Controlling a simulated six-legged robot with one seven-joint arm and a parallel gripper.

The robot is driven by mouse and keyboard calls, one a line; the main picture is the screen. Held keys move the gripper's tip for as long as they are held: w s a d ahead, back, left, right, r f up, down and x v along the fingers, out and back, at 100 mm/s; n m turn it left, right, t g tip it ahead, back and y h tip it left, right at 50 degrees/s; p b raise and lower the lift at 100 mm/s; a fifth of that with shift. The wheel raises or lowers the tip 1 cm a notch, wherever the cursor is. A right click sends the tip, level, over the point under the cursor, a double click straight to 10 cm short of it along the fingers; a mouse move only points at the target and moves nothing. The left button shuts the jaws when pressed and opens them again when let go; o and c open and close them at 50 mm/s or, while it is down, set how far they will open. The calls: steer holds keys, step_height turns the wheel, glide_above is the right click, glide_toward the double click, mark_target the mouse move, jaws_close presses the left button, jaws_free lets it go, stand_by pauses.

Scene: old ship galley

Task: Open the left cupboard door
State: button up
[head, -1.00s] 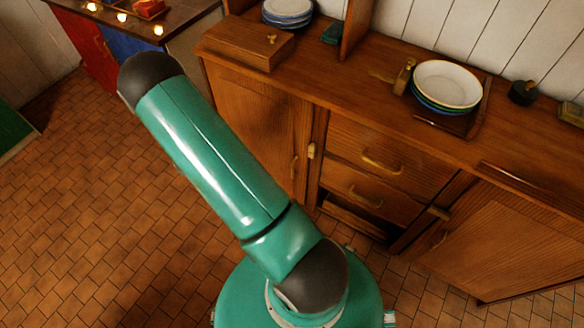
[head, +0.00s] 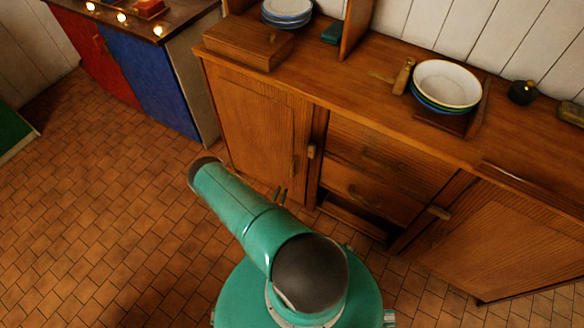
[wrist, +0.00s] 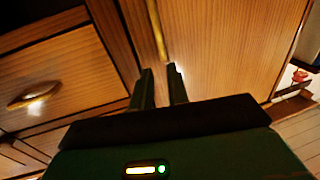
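The left cupboard door (head: 255,125) is a brown wooden panel at the left end of the cabinet, and it looks shut. In the wrist view the brass handle (wrist: 157,28) runs up from just beyond my fingertips, on the door (wrist: 230,45). My gripper (wrist: 161,72) is open, with two dark fingers apart and nothing visible between them.
Stacked plates (head: 447,83) and a wooden box (head: 248,43) stand on the countertop. The tiled floor (head: 100,200) at left is clear.

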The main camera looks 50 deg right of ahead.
glide_above(292, 178)
steer(key=shift+w+d, duration=0.2)
steer(key=shift+d, duration=0.1)
jaws_close()
